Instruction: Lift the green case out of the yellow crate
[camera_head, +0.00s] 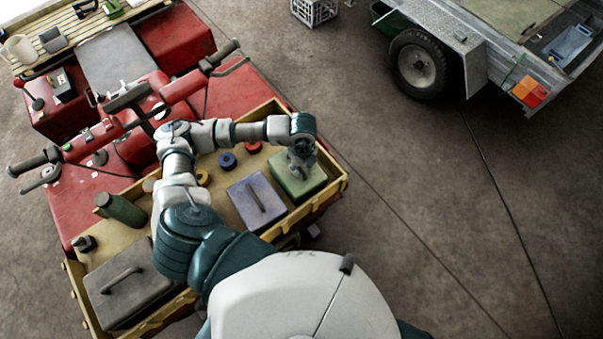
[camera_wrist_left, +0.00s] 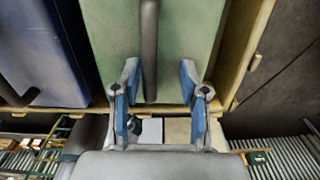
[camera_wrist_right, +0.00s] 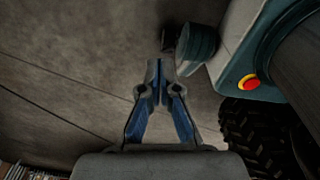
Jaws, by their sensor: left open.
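The green case (camera_head: 312,182) sits in the right end of the yellow crate (camera_head: 337,197), its lid up. In the left wrist view the green case (camera_wrist_left: 195,35) fills the top middle, with its dark handle (camera_wrist_left: 149,45) running lengthwise. My left gripper (camera_head: 300,167) is over the case. In its wrist view the left gripper (camera_wrist_left: 160,72) is open, with one finger on each side of the handle's line. Whether the fingers touch the case cannot be told. My right gripper (camera_wrist_right: 159,68) is shut and empty, over bare floor in its wrist view.
Next to the green case lies a blue-grey case (camera_head: 256,200). A grey case (camera_head: 127,284), a green cylinder (camera_head: 121,209) and small round items also lie in the crate. The crate is on a red quad (camera_head: 172,42). A trailer (camera_head: 480,55) stands at upper right; the floor between is clear.

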